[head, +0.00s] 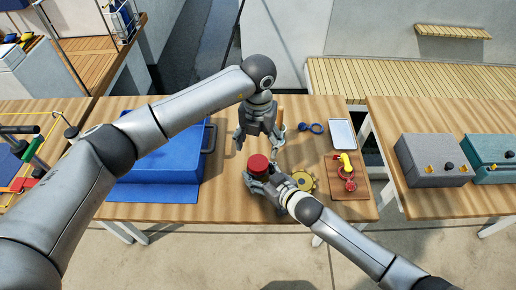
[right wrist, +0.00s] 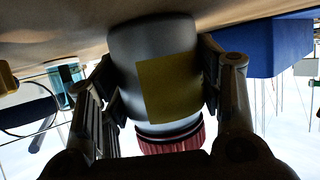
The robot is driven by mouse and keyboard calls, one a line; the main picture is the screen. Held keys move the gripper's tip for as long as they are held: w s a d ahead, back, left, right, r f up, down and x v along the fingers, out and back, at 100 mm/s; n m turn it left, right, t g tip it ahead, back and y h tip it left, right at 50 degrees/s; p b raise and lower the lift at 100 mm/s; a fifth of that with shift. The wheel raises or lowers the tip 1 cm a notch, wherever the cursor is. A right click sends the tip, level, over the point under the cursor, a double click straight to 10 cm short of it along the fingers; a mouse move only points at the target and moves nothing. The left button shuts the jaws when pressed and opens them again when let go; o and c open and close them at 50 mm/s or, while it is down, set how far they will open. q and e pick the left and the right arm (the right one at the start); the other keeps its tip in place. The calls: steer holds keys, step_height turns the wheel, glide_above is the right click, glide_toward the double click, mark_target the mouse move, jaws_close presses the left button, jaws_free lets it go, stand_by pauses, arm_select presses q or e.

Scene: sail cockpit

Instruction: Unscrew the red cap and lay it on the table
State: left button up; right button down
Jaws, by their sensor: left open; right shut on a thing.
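The red cap (head: 258,164) sits on top of a grey jar with a yellow label. The jar (right wrist: 122,60) shows upside down in the right wrist view, with the ribbed red cap (right wrist: 170,144) on its neck. My right gripper (right wrist: 158,85) is shut around the jar's body, one finger on each side. In the head view my right gripper (head: 262,183) is just below the cap, and the jar is mostly hidden. My left gripper (head: 259,143) is open and empty, pointing down, just behind the cap in the picture, its fingers spread apart.
A blue case (head: 160,165) lies to the left on the wooden table (head: 235,205). A yellow toothed ring (head: 305,181), a blue-handled item (head: 312,128), a white-faced tablet (head: 342,134) and a brown board (head: 360,190) with red and yellow parts are to the right. The table's front left is bare.

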mark_target(258, 162)
arm_select(q)
steer(key=m, duration=1.3)
steer(key=shift+m, duration=0.3)
steer(key=m, duration=1.4)
steer(key=shift+f+m, duration=0.4)
step_height(258, 162, down, 7)
steer(key=shift+f, duration=0.15)
